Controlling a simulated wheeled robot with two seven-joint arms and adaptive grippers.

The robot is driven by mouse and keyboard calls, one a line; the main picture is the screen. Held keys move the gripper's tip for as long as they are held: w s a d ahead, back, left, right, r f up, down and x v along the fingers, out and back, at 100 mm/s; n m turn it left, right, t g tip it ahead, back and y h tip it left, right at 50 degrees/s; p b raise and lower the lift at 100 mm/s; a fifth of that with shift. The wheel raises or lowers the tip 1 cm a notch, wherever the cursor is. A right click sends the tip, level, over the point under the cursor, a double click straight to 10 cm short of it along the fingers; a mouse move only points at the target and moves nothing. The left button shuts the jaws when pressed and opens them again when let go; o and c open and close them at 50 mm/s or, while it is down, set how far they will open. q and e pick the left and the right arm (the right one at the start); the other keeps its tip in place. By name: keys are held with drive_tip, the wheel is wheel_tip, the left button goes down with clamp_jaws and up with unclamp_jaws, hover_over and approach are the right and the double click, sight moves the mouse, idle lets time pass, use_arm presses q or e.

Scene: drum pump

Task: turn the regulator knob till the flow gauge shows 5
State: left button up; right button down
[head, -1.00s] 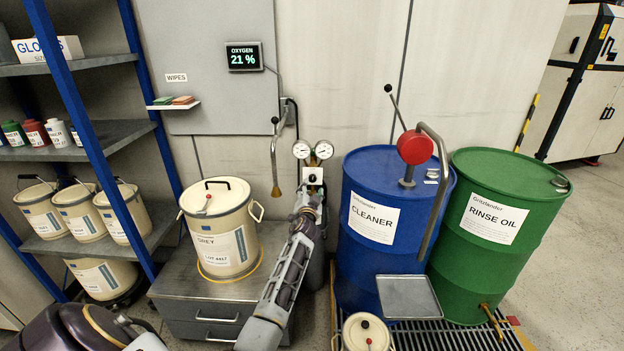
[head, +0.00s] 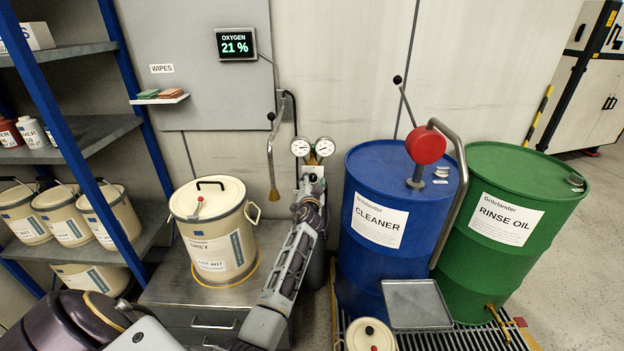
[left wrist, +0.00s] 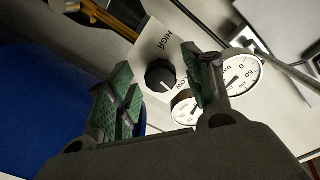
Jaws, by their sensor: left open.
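The regulator knob (left wrist: 160,76) is black with a white mark, on a pale plate marked HIGH and LOW, seen in the left wrist view. My left gripper (left wrist: 158,88) is open, with its green-padded fingers on either side of the knob in that view; I cannot tell whether they touch it. Two round gauges show there, a larger one (left wrist: 242,74) and a smaller one (left wrist: 184,108) partly behind a finger. In the head view the left gauge (head: 300,147) and right gauge (head: 324,147) stand above my left gripper (head: 312,180). The needle readings are too small to tell. The right gripper is out of view.
A blue cleaner drum (head: 365,258) with a red hand pump (head: 425,146) stands right of the regulator. A cream bucket (head: 212,235) sits on a grey cabinet (head: 200,318) to the left. A curved pipe (head: 272,160) hangs on the wall nearby.

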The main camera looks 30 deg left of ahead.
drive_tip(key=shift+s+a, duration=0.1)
use_arm(q)
drive_tip(key=c, duration=1)
drive_tip(key=shift+m, duration=0.4)
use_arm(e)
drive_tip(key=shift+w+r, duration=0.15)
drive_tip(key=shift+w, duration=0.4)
use_arm(q)
drive_tip(key=shift+r+m+p, duration=0.1)
drive_tip(key=shift+m+p, duration=0.4)
drive_tip(key=shift+m, duration=0.7)
drive_tip(key=m+p, duration=0.1)
drive_tip(key=m, duration=0.3)
drive_tip(key=shift+m+g+p, duration=0.3)
drive_tip(key=shift+m+p, duration=0.25)
drive_tip(key=shift+m, duration=0.55)
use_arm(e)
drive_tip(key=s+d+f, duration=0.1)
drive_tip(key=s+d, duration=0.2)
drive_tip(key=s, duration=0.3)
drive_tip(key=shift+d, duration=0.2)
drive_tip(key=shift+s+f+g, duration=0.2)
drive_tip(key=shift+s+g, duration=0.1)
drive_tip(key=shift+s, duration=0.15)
